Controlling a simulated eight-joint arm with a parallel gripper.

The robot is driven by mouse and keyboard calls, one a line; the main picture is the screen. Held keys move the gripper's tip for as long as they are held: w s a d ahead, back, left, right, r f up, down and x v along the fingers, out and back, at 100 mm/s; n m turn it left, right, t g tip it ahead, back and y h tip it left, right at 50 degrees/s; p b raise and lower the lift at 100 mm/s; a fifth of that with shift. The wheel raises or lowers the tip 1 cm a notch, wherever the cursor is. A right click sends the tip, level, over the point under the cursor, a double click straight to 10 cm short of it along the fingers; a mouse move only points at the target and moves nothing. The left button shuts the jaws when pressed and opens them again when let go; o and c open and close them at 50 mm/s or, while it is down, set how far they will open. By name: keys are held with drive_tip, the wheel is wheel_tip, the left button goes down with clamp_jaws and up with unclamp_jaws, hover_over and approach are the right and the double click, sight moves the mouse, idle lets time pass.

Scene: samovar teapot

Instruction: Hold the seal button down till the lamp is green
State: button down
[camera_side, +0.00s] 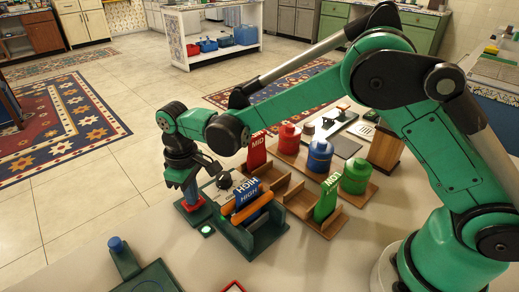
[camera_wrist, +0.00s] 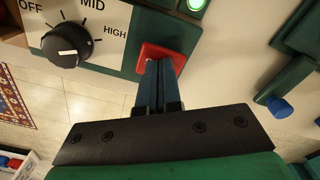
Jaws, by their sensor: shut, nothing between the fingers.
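My gripper (camera_side: 190,194) points down with its fingers closed together and nothing between them. Its fingertips are on the red seal button (camera_side: 194,206), which sits at the end of the dark green sealer (camera_side: 262,243). How far the button is pressed cannot be told. The lamp (camera_side: 206,230) on the sealer glows green, and it is also green in the wrist view (camera_wrist: 196,4).
A black dial (camera_wrist: 68,41) marked OFF, MID and HIGH is beside the button. A blue HIGH piece (camera_side: 249,195) stands at the sealer by an orange bar (camera_side: 252,207). Red (camera_side: 289,138), blue (camera_side: 319,155) and green (camera_side: 356,176) canisters stand behind. A blue knob (camera_side: 116,244) is at front left.

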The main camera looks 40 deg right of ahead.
drive_tip(key=shift+r, duration=2.55)
drive_tip(key=shift+s+d+r, duration=0.1)
drive_tip(key=shift+d+r, duration=0.2)
drive_tip(key=s+d+r+m+t, duration=0.3)
drive_tip(key=s+d+r+t, duration=0.15)
drive_tip(key=d+r, duration=0.35)
drive_tip(key=s+d+f+m+t, duration=0.2)
drive_tip(key=s+d+m, duration=0.1)
drive_tip(key=s+d, duration=0.3)
drive_tip(key=shift+s+d+f+t, duration=0.15)
drive_tip(key=shift+s+d+t, duration=0.15)
drive_tip(key=shift+s, duration=0.9)
